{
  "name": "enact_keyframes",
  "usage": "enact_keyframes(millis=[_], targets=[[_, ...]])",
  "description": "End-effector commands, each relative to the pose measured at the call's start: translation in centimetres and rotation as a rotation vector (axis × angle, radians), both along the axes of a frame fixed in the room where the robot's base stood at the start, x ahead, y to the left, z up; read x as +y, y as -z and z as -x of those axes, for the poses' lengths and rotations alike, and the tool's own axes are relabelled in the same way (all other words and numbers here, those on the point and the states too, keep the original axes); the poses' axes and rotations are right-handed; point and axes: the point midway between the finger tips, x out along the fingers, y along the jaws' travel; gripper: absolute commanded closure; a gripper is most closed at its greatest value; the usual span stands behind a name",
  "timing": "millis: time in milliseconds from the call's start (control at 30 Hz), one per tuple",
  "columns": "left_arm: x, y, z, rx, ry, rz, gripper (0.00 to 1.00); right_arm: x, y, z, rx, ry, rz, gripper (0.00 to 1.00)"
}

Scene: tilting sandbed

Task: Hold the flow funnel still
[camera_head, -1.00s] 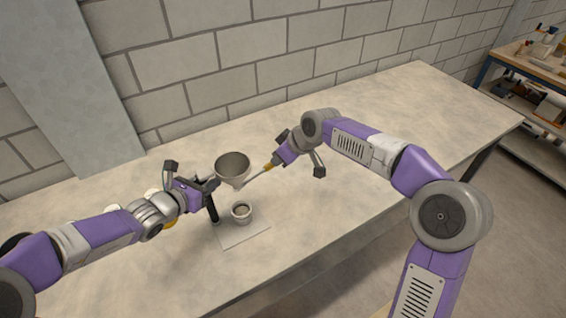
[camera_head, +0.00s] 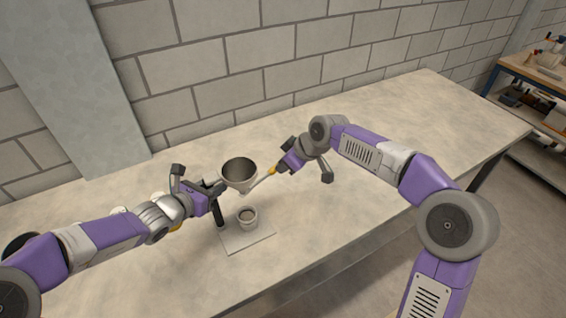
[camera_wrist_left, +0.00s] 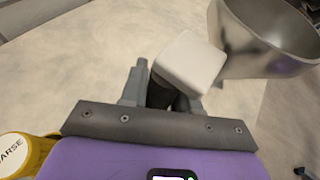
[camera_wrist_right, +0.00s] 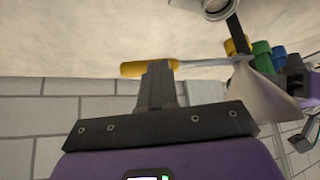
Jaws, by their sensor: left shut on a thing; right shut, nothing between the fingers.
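The flow funnel (camera_head: 239,173) is a grey metal cone, upright above a small cup (camera_head: 248,216) with brownish contents. In the left wrist view the funnel (camera_wrist_left: 262,45) joins a pale block (camera_wrist_left: 188,62) on a dark post. My left gripper (camera_head: 217,189) is shut on this funnel holder, left of the bowl. My right gripper (camera_wrist_right: 160,70) is shut. A thin rod with a yellow handle (camera_wrist_right: 145,69) crosses by its fingertips and reaches toward the funnel's lower cone (camera_wrist_right: 272,95). Whether the rod touches the cone is unclear.
The cup stands on a pale square plate (camera_head: 255,239) on the long table (camera_head: 400,130). A yellow jar (camera_wrist_left: 14,152), its label partly cut off, is near my left wrist. Green (camera_wrist_right: 262,54) and blue lids show beyond the funnel. The table's right side is clear.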

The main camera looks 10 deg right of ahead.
Motion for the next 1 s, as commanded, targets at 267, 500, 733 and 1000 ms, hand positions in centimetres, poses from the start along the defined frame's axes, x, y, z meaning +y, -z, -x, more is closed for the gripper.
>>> enact_keyframes(millis=[267, 500, 733, 1000], targets=[[0.0, 0.0, 0.0, 0.001, 0.001, 0.001, 1.0, -0.6, -1.3, 0.7, -0.003, 0.003, 0.0, 1.0], [0.0, 0.0, 0.0, 0.001, 0.0, 0.0, 1.0, -2.4, -5.6, 2.9, -0.005, 0.003, 0.0, 1.0], [0.0, 0.0, 0.0, 0.001, 0.0, 0.0, 1.0, -4.1, -9.6, 4.9, -0.004, 0.002, 0.001, 1.0], [0.0, 0.0, 0.0, 0.001, -0.001, 0.0, 1.0, -4.9, -11.6, 6.0, 0.0, 0.001, 0.0, 1.0]])
